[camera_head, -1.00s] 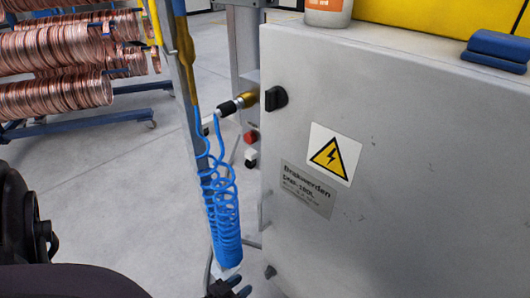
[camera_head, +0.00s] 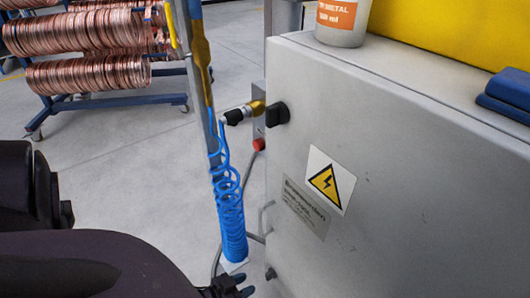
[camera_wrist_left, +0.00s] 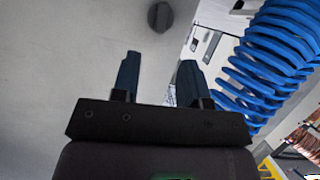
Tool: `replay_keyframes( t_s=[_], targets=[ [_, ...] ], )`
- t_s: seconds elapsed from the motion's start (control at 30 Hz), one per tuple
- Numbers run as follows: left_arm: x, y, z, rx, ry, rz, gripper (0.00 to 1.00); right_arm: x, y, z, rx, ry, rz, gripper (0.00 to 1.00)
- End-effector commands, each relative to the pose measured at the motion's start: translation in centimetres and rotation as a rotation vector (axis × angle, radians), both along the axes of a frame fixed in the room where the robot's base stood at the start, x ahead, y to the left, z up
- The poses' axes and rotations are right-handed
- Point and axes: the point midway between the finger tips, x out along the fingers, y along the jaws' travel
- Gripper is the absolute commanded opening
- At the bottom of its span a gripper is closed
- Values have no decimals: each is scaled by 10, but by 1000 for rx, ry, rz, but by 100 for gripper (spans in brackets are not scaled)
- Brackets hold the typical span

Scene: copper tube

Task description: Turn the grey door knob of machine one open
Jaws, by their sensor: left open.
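The grey machine cabinet (camera_head: 400,190) fills the right of the head view. A dark knob (camera_head: 277,113) sticks out near the upper left edge of its door, and a second small dark knob (camera_head: 270,272) sits low on the same edge. My left gripper (camera_head: 238,284) is at the bottom of the head view, left of the lower knob and well below the upper one. In the left wrist view its jaws (camera_wrist_left: 159,80) are apart and empty. A round dark grey knob (camera_wrist_left: 159,17) shows beyond the fingertips, not touched; I cannot tell which knob it is. My right gripper is not in view.
A blue coiled hose (camera_head: 229,205) hangs from a post left of the cabinet, close to my left gripper. A brass fitting (camera_head: 257,108) sits beside the upper knob. Copper coils (camera_head: 88,75) on racks stand behind.

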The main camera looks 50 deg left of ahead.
Motion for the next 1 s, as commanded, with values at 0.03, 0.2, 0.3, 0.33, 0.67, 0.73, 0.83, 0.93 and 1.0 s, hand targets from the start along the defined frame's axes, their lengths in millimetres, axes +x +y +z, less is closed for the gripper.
replay_keyframes(
  t_s=[0.03, 0.2, 0.3, 0.33, 0.67, 0.73, 0.83, 0.93, 1.0],
  targets=[
    [6, -1, -8, 0, 6, 0, 40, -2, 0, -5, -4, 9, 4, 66],
    [33, -5, -19, 0, 5, 1, 40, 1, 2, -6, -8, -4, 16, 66],
    [47, -6, -24, 0, 5, 1, 40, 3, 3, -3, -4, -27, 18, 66],
    [50, -7, -25, 0, 5, 1, 40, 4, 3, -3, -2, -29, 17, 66],
    [70, -9, -30, 0, 1, 1, 40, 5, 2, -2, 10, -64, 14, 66],
    [70, -9, -29, -1, 0, 1, 40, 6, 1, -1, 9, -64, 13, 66],
    [70, -9, -29, 0, -1, 1, 40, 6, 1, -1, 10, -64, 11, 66],
    [70, -9, -29, 0, -1, 1, 34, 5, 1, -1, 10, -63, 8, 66],
    [70, -9, -29, 0, -1, 1, 24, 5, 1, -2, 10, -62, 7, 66]
  ],
)
